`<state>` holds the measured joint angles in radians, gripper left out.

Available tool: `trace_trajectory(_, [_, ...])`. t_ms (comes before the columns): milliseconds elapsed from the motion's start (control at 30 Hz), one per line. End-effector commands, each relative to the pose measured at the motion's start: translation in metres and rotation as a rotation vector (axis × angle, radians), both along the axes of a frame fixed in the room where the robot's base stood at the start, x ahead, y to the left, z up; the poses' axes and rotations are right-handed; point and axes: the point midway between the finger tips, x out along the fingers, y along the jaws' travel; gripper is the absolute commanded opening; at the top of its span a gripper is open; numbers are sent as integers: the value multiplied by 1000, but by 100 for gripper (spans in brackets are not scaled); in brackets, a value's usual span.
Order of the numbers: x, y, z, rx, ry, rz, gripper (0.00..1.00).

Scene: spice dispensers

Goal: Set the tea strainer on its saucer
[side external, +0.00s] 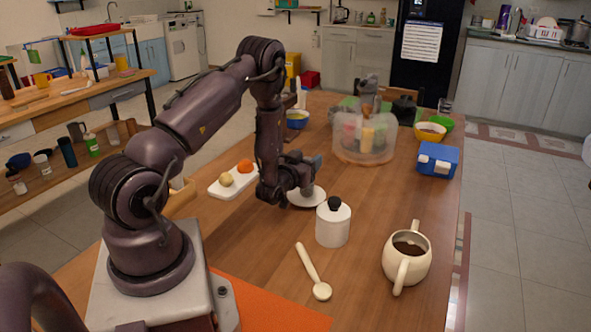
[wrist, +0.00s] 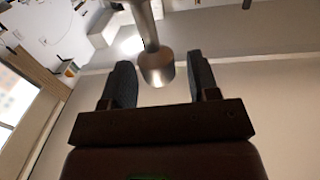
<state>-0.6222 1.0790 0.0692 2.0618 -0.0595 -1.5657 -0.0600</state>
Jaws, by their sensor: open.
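My gripper (side external: 308,168) is low over the table in the side view, beside a white round dish (side external: 308,197) that looks like the saucer and is partly covered by it. In the wrist view my gripper's two dark fingers (wrist: 160,80) stand apart. A shiny grey rod with a rounded end (wrist: 156,66) shows between them, with visible gaps on both sides. I cannot tell whether it is part of the tea strainer or something farther off. I cannot make out the strainer in the side view.
A white jar with a black knob (side external: 333,224) stands just in front of the dish. A cream spoon (side external: 313,272) and a cream pot of dark liquid (side external: 407,258) are nearer. A white tray (side external: 219,188), clear container (side external: 364,140) and blue box (side external: 438,160) stand around.

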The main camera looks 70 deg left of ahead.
Motion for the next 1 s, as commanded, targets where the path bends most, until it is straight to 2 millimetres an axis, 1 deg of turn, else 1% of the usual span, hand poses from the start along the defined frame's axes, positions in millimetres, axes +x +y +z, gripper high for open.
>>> trace_trajectory(200, [-35,-31,-1,-3,5,-1,55])
trace_trajectory(400, [-65,-57,-1,-3,5,0,55])
trace_trajectory(500, [-76,-66,-1,-3,3,0,55])
trace_trajectory(600, [-81,-71,0,-2,2,-1,55])
trace_trajectory(667, [-81,-73,2,-6,4,-4,55])
trace_trajectory(767, [-68,-74,11,-31,18,-21,55])
trace_trajectory(867, [-42,-78,29,-85,60,-56,55])
trace_trajectory(900, [-31,-82,38,-112,84,-75,55])
trace_trajectory(967, [-16,-92,53,-155,127,-110,55])
trace_trajectory(1000, [-7,-99,64,-184,158,-135,55])
